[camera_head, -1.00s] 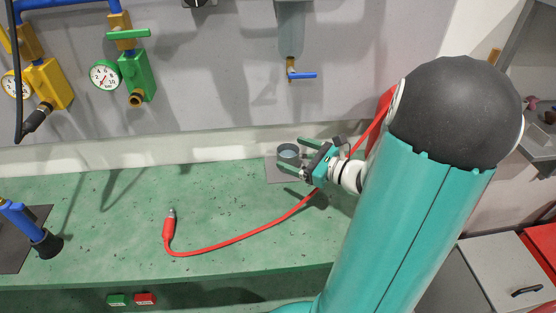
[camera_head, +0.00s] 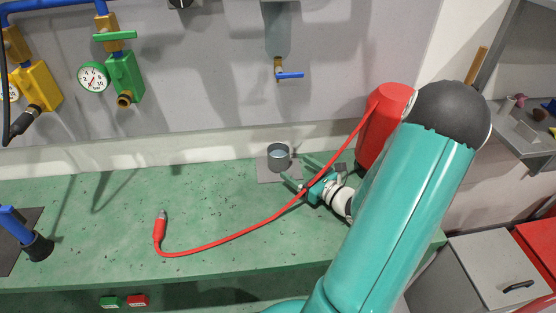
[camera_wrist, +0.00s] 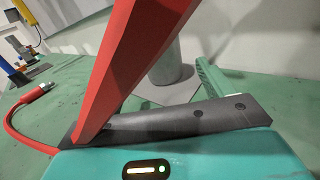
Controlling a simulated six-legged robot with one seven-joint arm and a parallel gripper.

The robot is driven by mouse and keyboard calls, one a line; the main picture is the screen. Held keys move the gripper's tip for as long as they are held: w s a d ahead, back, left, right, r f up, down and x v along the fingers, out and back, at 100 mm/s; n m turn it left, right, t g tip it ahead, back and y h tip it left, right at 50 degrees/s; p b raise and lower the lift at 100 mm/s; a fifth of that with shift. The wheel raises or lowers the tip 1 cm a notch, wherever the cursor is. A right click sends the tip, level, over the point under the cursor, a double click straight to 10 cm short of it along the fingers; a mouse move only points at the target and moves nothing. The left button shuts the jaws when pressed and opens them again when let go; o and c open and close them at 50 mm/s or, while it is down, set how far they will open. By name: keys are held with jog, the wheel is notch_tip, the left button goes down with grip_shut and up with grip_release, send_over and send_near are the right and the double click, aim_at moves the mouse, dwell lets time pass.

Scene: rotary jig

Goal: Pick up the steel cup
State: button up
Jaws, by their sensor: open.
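The steel cup (camera_head: 278,161) stands upright on a grey square mat (camera_head: 266,174) at the back of the green bench. My gripper (camera_head: 298,172) is open and empty, just to the right and front of the cup, with its fingers pointing toward it. In the wrist view the grey cup (camera_wrist: 165,66) stands beyond the gripper, partly hidden by a red cable. One green finger (camera_wrist: 212,78) shows to the right of the cup; the other finger is hidden. The fingers look apart from the cup.
A red cable (camera_head: 222,241) runs from a red cylinder (camera_head: 383,125) across my gripper to a plug on the bench; it crosses close before the wrist camera (camera_wrist: 125,65). A blue-handled tap (camera_head: 285,74) hangs above. The bench's middle is mostly clear.

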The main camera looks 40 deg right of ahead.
aim_at(286, 160)
jog(key=w, duration=0.7)
jog(key=shift+w+a, duration=0.2)
jog(key=shift+w, duration=0.1)
jog(key=c, duration=1.2)
jog(key=shift+r, duration=0.1)
